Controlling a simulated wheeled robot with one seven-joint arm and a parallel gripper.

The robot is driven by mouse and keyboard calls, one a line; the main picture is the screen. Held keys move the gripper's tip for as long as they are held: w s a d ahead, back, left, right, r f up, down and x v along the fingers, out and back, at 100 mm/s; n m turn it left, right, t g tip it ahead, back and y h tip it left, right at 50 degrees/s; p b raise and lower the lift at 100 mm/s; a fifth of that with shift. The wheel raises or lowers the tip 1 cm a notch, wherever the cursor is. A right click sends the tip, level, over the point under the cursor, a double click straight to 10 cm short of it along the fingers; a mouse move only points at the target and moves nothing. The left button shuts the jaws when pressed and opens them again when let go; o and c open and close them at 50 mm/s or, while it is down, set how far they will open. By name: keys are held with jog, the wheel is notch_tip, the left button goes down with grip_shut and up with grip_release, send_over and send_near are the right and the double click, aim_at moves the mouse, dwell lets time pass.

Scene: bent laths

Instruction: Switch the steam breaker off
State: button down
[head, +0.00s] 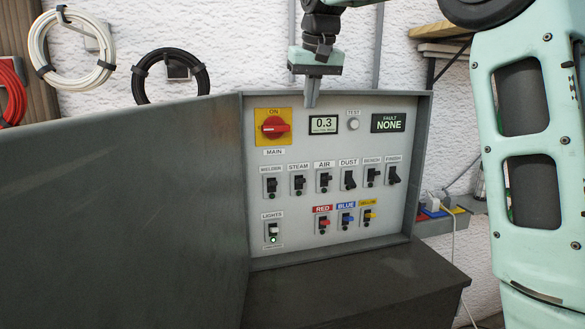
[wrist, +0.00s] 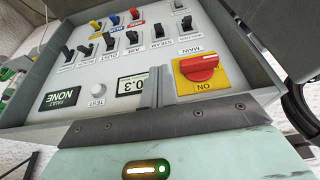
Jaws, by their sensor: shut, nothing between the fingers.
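The steam breaker (head: 298,184) is a small black lever switch under a white STEAM label, second from the left in the upper breaker row on the grey panel (head: 410,150). It also shows upside down in the wrist view (wrist: 157,31), beyond my fingertips. Its lever is too small to tell up from down surely. My gripper (head: 311,103) is shut and empty, pointing down at the panel's upper part, between the red main switch and the 0.3 display. In the wrist view its fingers (wrist: 160,72) are together, apart from the steam breaker.
The red main switch (head: 275,127) on its yellow plate is at ON. Similar breakers flank the steam one, including air (head: 323,181). A grey door (head: 130,210) stands open at the left.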

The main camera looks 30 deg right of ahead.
aim_at(302, 180)
jog(key=shift+f, duration=0.1)
jog(key=p+x, duration=0.4)
jog(key=x, duration=1.6)
jog(key=shift+a+p, duration=0.1)
jog(key=shift+p, duration=0.2)
jog(key=shift+s+f+t+b, duration=0.3)
jog(key=shift+t+b, duration=0.3)
jog(key=shift+b, duration=1.45)
jog(key=t+b, duration=0.1)
jog(key=b, duration=0.5)
jog(key=s+f+t+h+b, duration=0.1)
jog(key=t+b, duration=0.1)
jog(key=b, duration=0.4)
jog(key=t+b, duration=0.2)
jog(key=b, duration=0.4)
jog(key=shift+s+a+f+h+b, duration=0.35)
jog(key=shift+s+h, duration=0.05)
jog(key=shift+w, duration=0.1)
